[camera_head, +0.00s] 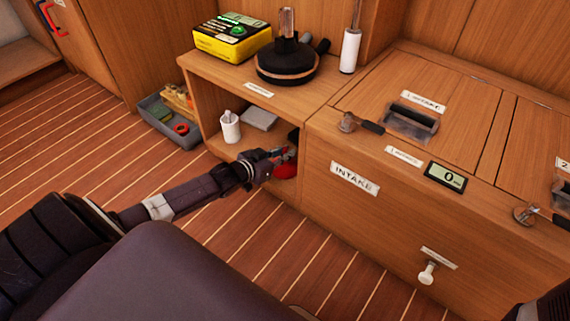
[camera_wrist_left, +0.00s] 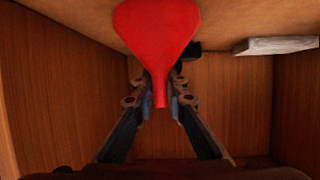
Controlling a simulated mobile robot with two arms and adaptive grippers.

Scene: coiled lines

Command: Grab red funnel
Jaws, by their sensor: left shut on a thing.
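The red funnel (camera_head: 286,171) is at the right end of the open cubby under the counter, partly hidden by my left gripper (camera_head: 280,156). In the left wrist view the funnel (camera_wrist_left: 156,32) shows whole, its wide cone at the top and its narrow spout pointing down in the picture. The fingers of my left gripper (camera_wrist_left: 161,88) are on both sides of the funnel's spout end, shut on it. My right gripper is not in view; only a dark part shows at the lower right edge of the head view.
The cubby (camera_head: 215,139) also holds a white container (camera_head: 230,128) and a grey block (camera_head: 259,118). Its side walls are close around my gripper. On the counter above are a yellow box (camera_head: 232,40) and a black round thing (camera_head: 287,64). A grey crate (camera_head: 166,128) stands on the floor.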

